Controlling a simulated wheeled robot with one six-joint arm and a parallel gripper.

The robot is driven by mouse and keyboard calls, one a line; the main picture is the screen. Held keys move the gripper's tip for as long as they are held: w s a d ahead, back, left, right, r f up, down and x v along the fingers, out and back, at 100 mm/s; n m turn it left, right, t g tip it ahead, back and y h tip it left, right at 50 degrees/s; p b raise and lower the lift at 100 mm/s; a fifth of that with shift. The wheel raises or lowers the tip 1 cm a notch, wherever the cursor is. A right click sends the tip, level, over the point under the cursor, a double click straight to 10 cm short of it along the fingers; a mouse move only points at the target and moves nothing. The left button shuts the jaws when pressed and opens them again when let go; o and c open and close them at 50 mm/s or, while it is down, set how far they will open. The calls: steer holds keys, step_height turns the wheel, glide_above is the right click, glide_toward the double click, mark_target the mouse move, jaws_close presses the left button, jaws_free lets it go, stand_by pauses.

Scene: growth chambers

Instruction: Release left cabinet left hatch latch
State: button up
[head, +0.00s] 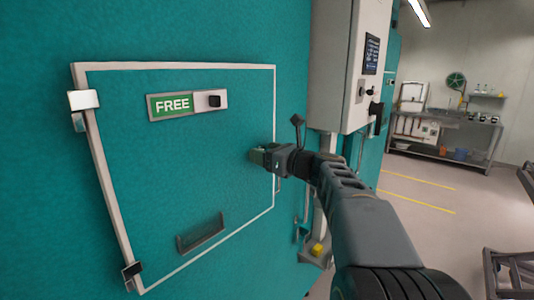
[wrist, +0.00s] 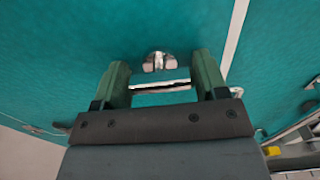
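The hatch (head: 130,170) is a teal panel with a pale frame in a teal cabinet wall, and it looks closed. A small shiny metal latch (wrist: 158,61) shows in the wrist view, with a bright metal bar just below it. My gripper (head: 258,156) is at the hatch's right edge in the head view and hides the latch there. In the wrist view, its two green fingers (wrist: 162,70) are apart, one on each side of the latch, with teal gaps between. I cannot tell if either finger touches the latch.
A green FREE sign (head: 172,105) with a black knob sits on the hatch above a dark handle (head: 200,233). A white control box (head: 350,65) stands close to the right of my gripper. Open floor (head: 420,195) and a bench (head: 445,137) lie farther right.

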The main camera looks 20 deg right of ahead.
steer(key=c, duration=0.4)
steer(key=shift+c, duration=0.2)
steer(key=shift+f+n+b, duration=0.1)
steer(key=shift+n+b, duration=0.2)
steer(key=shift+b, duration=0.25)
steer(key=n+b, duration=0.3)
steer(key=shift+f, duration=0.15)
steer(key=n+b, duration=0.4)
steer(key=b, duration=0.1)
steer(key=shift+n, duration=0.3)
steer(key=n+b, duration=0.4)
steer(key=n, duration=0.1)
steer(key=shift+r+n+b, duration=0.2)
steer(key=shift+n+b, duration=1.15)
steer(key=shift+n, duration=1.15)
